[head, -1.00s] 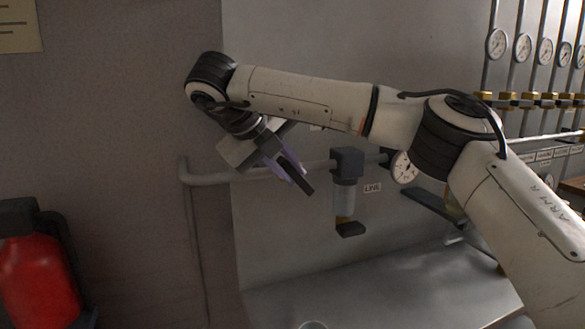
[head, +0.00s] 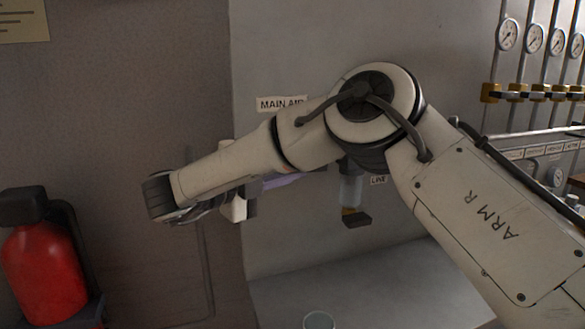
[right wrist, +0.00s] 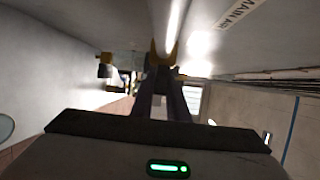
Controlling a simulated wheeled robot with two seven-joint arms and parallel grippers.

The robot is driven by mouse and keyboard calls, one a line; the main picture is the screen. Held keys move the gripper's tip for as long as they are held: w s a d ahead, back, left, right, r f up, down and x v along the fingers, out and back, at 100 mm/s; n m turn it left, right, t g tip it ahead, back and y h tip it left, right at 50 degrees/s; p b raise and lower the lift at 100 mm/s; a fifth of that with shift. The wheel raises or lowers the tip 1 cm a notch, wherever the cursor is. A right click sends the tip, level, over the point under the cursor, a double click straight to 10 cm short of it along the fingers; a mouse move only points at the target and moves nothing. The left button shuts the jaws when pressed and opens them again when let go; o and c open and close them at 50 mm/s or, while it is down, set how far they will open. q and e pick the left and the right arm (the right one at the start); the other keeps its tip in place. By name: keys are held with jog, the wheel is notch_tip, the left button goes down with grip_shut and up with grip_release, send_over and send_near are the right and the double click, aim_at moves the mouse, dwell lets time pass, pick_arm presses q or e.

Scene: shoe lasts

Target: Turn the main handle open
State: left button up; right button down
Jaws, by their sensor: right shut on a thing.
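My right gripper shows in the right wrist view (right wrist: 164,76), its two dark fingers closing in on a yellow piece (right wrist: 160,54), which looks like the main handle. The yellow piece sits at the fingertips, in front of a bright pipe (right wrist: 174,22). In the head view, only a purple part of my right gripper (head: 282,181) shows below my forearm; its fingertips and the handle are hidden behind my arm. The "MAIN AIR" label (head: 281,104) is on the wall above and also shows in the right wrist view (right wrist: 238,14). My left gripper is not in view.
A filter bowl (head: 351,190) hangs below my right arm beside a "LINE" label (head: 378,180). A red fire extinguisher (head: 45,265) stands at lower left. A cup (head: 318,320) is on the grey bench (head: 370,280). Gauges (head: 533,39) and yellow fittings (head: 490,93) line the right.

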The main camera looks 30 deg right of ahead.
jog(key=shift+h, duration=0.4)
jog(key=c, duration=1.7)
grip_release()
jog(key=shift+f, duration=0.1)
